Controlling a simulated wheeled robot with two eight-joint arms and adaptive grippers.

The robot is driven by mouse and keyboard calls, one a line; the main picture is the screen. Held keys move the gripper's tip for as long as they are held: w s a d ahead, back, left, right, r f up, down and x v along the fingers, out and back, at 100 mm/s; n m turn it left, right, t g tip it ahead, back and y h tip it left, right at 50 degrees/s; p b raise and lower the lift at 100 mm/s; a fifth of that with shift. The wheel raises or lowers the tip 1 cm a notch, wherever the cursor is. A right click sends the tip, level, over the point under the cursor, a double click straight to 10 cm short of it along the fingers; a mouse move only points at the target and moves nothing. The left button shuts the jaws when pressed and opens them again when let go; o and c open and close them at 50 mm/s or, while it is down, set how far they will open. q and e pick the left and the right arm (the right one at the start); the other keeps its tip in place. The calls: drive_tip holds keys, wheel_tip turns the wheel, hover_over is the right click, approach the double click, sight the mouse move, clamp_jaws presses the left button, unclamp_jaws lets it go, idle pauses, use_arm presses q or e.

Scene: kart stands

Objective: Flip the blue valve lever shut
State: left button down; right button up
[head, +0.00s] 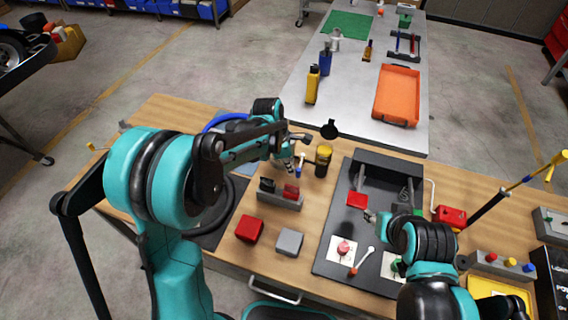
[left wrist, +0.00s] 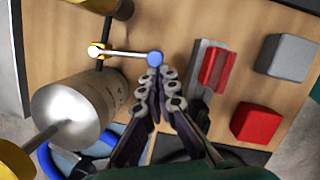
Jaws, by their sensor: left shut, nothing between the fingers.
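The valve lever is a thin pale bar (left wrist: 125,54) with a blue ball end (left wrist: 154,58). In the left wrist view it runs sideways from a small yellow-and-dark pivot (left wrist: 97,50). In the head view the blue end (head: 298,173) shows small, just beyond my left fingers. My left gripper (head: 290,167) is shut and empty. In the left wrist view its fingertips (left wrist: 160,76) lie right beside the blue ball; I cannot tell if they touch it. My right gripper (head: 370,216) is near the red block on the dark board; its fingers are too small to read.
A yellow-and-black canister (head: 323,160) stands right of the lever. A grey holder with red and dark pieces (head: 280,200), a red block (head: 249,228) and a grey block (head: 289,241) sit nearer me. In the left wrist view a metal cylinder (left wrist: 70,108) is close left of my fingers.

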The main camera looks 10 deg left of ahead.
use_arm(q)
drive_tip(key=d+n, duration=0.2)
drive_tip(key=n, duration=0.1)
drive_tip(key=shift+s+d+t, duration=0.3)
drive_tip(key=shift+t, duration=0.1)
drive_tip(key=shift+d, duration=0.6)
use_arm(e)
drive_tip(key=shift+f, duration=0.1)
use_arm(q)
drive_tip(key=shift+d, duration=0.1)
